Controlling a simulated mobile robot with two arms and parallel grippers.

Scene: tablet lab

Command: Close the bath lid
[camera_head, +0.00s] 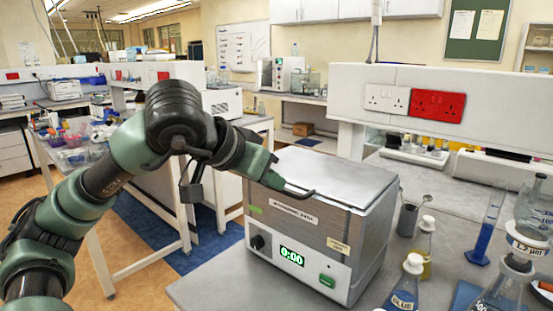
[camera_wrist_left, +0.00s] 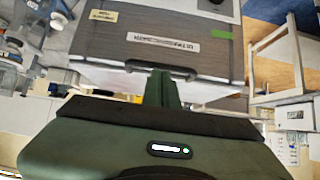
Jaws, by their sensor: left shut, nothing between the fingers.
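The bath (camera_head: 320,245) is a grey metal box with a green "0:00" display, a black knob and a green button, standing on the bench. Its grey lid (camera_head: 335,175) lies flat, or very nearly so, over the top; I cannot tell whether a small gap is left. A dark handle (camera_head: 300,193) is at the lid's front edge. My left gripper (camera_head: 276,181) is at the lid's front edge beside the handle, shut and empty. In the left wrist view its green fingers (camera_wrist_left: 161,88) reach the handle and the bath front (camera_wrist_left: 105,50). My right gripper is not in view.
Right of the bath stand a grey cup with tools (camera_head: 408,218), a yellow flask (camera_head: 422,250), a blue flask (camera_head: 405,288) and a blue cylinder (camera_head: 485,230). A socket panel (camera_head: 450,100) is behind. The bench front left is an open edge.

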